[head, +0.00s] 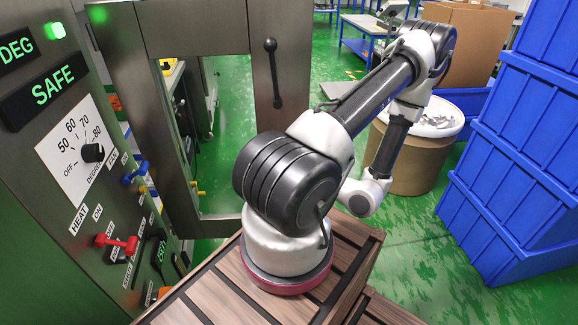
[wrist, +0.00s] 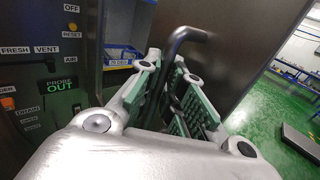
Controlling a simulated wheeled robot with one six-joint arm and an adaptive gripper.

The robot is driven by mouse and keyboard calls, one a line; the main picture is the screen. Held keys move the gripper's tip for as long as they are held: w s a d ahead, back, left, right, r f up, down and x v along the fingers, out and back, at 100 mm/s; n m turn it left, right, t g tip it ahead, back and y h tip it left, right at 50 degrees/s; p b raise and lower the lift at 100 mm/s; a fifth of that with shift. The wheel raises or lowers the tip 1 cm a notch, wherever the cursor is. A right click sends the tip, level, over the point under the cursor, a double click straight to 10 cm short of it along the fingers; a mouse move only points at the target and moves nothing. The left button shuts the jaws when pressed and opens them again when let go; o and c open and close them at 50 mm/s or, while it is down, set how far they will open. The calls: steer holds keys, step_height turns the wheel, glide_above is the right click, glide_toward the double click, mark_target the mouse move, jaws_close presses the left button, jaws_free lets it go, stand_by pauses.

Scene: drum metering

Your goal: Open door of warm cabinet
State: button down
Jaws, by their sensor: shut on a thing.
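My gripper (wrist: 176,88) shows in the wrist view with its green pads shut around a dark bent bar handle (wrist: 186,36). The handle's upper end curves out above the fingers; its lower part is hidden between them. A plain dark grey door panel (wrist: 232,45) stands right behind the handle. In the head view, a grey framed door (head: 194,14) with a window opening and a black upright handle (head: 273,80) stands beside the cabinet's control panel (head: 70,150). My gripper is hidden in the head view, behind my own arm.
The wrist view shows a labelled panel (wrist: 60,60) at left and blue bins (wrist: 120,56) in the gap beside the door panel. In the head view, stacked blue crates (head: 520,150) and a brown drum (head: 415,160) stand at right.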

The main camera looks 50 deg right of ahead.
steer(key=c, duration=1.5)
jaws_free()
steer(key=s, duration=1.2)
steer(key=shift+d, duration=0.35)
